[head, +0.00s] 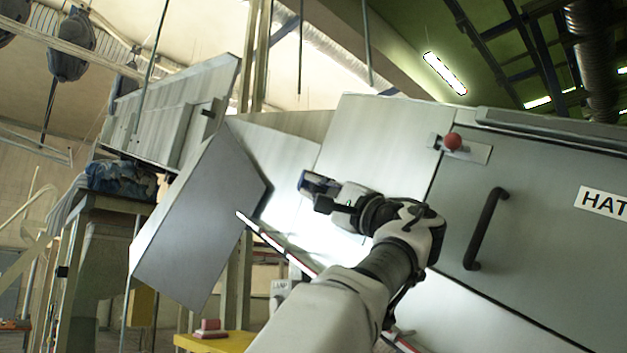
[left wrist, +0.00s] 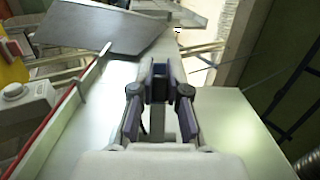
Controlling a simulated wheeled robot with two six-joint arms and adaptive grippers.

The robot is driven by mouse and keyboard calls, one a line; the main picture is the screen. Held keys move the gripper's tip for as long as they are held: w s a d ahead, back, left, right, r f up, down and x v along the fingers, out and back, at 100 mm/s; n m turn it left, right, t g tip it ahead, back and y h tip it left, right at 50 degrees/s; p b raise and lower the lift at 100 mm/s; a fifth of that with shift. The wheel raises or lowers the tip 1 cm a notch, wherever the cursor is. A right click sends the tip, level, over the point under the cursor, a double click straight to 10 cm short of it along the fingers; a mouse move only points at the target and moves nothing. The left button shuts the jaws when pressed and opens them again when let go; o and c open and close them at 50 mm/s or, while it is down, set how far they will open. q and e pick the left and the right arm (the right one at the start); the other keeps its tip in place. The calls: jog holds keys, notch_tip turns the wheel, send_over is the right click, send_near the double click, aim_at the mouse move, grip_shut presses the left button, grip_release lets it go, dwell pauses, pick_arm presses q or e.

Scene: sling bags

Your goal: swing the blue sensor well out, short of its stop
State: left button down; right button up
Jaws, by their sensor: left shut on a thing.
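The blue sensor (head: 318,183) shows as a small dark blue block at the tip of my left gripper (head: 330,194), in front of the pale grey machine wall. My left gripper is shut on it, and the fingers cover much of it. In the left wrist view the fingertips of my left gripper (left wrist: 160,88) are close together around a dark blue piece, and its outline is hard to part from the dark fingers. The sensor's mount and its stop cannot be made out. My right gripper is not in view.
A grey hatch with a black handle (head: 485,228) and a red ball knob (head: 452,141) is to the right of my gripper. A large grey panel (head: 198,222) hangs to the left. A red-edged rail runs below the gripper. A yellow surface (head: 215,343) is at the bottom.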

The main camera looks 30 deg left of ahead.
pick_arm(q)
jog(key=c, duration=1.2)
grip_release()
jog(key=shift+w+d, duration=0.1)
jog(key=shift+o, duration=0.2)
jog(key=shift+w, duration=0.25)
jog(key=v, duration=1.2)
jog(key=shift+d, duration=0.2)
